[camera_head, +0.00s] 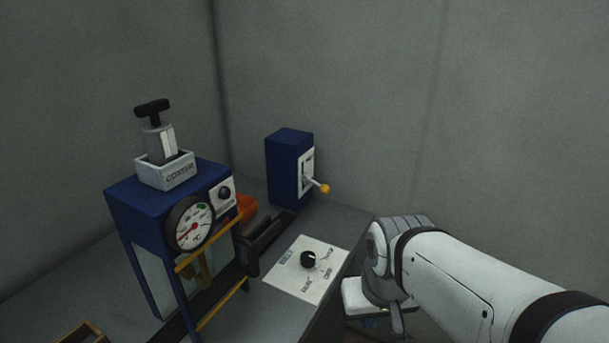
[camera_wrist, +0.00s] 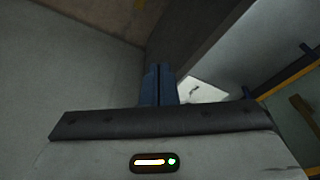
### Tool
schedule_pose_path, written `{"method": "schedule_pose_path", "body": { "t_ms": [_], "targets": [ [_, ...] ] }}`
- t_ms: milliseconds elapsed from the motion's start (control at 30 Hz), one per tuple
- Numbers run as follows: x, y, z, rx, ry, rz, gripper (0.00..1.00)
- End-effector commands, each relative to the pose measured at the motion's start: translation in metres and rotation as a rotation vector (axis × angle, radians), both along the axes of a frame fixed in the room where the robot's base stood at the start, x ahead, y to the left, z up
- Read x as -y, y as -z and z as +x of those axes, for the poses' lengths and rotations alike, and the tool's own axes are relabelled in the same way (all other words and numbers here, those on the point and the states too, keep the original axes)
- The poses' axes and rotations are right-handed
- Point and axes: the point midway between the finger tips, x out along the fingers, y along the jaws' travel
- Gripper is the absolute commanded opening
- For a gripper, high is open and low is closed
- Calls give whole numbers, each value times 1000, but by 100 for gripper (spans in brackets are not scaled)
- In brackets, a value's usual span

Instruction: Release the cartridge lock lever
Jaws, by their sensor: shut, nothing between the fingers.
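A lever with a yellow knob (camera_head: 325,188) sticks out from the pale plate on a blue box (camera_head: 283,168) at the back of the bench. A grey cartridge-like block (camera_head: 160,143) with a black T-handle stands upright in a white labelled holder (camera_head: 166,171) on top of a blue frame (camera_head: 130,188). I cannot tell from the labels which part is the cartridge lock. My gripper (camera_wrist: 158,84) shows in the wrist view with its two blue fingers together and empty. In the head view my arm is at the lower right, well apart from the lever, and the fingers are mostly hidden.
A round gauge (camera_head: 190,224) and a black button (camera_head: 225,193) are on the frame's front, with yellow bars below. A white panel with a black dial (camera_head: 309,259) lies on the bench near its right edge. An orange part (camera_head: 246,207) sits behind the frame. Grey walls enclose the back.

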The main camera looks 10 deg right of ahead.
Motion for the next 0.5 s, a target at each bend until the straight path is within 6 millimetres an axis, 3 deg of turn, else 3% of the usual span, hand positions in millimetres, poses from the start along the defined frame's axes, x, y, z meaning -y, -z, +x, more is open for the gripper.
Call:
{"method": "schedule_pose_path", "body": {
  "t_ms": [167, 267, 367, 500],
  "targets": [
    [1, 0, 3, 5, -6, -8, 0],
    [9, 0, 21, 44, -55, -53, 0],
    [24, -2, 61, 124, -166, -156, 0],
    [51, -10, 143, 278, -414, -370, 0]
  ]
}}
